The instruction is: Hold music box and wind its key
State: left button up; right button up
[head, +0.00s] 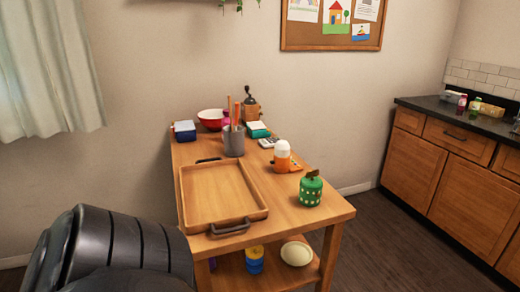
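A small round green container (311,192) with pale marks and a brown piece on top stands upright near the front right corner of the wooden table (318,214). It may be the music box, but I cannot tell for sure. No winding key can be made out clearly. Neither of my grippers is in view. Nothing is seen touching the green container.
A wooden tray (268,211) fills the table's left front. Behind stand an orange and white bottle (282,158), a grey utensil pot (234,143), a red bowl (209,119) and a grinder (250,110). A lower shelf holds a pale bowl (296,254). A counter (470,122) stands right.

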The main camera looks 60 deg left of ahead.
aim_at(311, 174)
jog(key=z, duration=0.15)
jog(key=k, duration=0.15)
jog(key=u, duration=1.55)
